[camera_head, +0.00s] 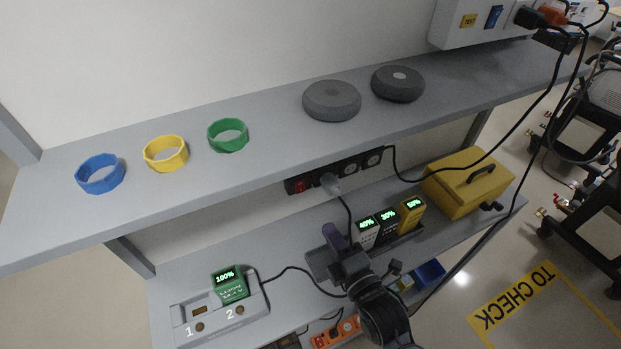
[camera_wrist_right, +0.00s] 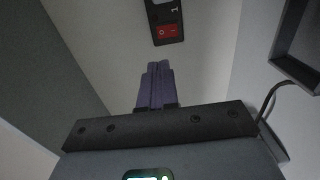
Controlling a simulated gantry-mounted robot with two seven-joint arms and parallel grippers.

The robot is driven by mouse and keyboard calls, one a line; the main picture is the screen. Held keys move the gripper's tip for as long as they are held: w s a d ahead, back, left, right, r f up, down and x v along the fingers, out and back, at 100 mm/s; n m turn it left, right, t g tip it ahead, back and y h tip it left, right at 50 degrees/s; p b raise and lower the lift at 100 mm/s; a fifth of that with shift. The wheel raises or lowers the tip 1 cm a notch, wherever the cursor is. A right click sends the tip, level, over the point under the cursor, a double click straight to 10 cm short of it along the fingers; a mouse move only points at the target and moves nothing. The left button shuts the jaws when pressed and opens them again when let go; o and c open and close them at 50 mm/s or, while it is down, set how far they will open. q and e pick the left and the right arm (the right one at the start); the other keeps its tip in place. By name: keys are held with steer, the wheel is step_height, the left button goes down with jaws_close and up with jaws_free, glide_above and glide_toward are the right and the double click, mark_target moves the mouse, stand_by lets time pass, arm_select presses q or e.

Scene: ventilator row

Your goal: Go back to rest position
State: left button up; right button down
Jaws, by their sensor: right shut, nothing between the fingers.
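My right gripper (camera_head: 335,236) reaches in from the bottom of the head view, over the lower shelf. Its purple fingers are shut with nothing between them, and they also show pressed together in the right wrist view (camera_wrist_right: 155,86). It is to the right of the charger (camera_head: 262,306), which holds a green battery (camera_head: 229,284) reading 100%. Batteries reading 40% (camera_head: 367,233), 30% (camera_head: 388,226) and 50% (camera_head: 411,215) stand to its right. My left gripper is not in view.
The upper shelf (camera_head: 260,165) holds blue (camera_head: 100,187), yellow (camera_head: 148,158) and green (camera_head: 228,149) rings and two grey discs (camera_head: 331,114). A power strip (camera_head: 304,187) with a plugged cable hangs above my gripper. A yellow toolbox (camera_head: 455,198) is at right. Cables hang nearby.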

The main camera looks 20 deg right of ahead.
steer(key=s+d+f+m+g+p, duration=0.2)
steer(key=s+f+m+g+p, duration=0.1)
steer(key=s+m+g, duration=0.4)
steer(key=s+d+f+m+g+h+p, duration=0.1)
steer(key=s+f+m+g+p, duration=0.3)
steer(key=s+m, duration=0.6)
steer(key=s+d+f+g, duration=0.1)
steer(key=s+f+g, duration=0.1)
steer(key=s+g, duration=0.1)
steer(key=shift+s+d+f, duration=0.15)
steer(key=shift+f, duration=0.05)
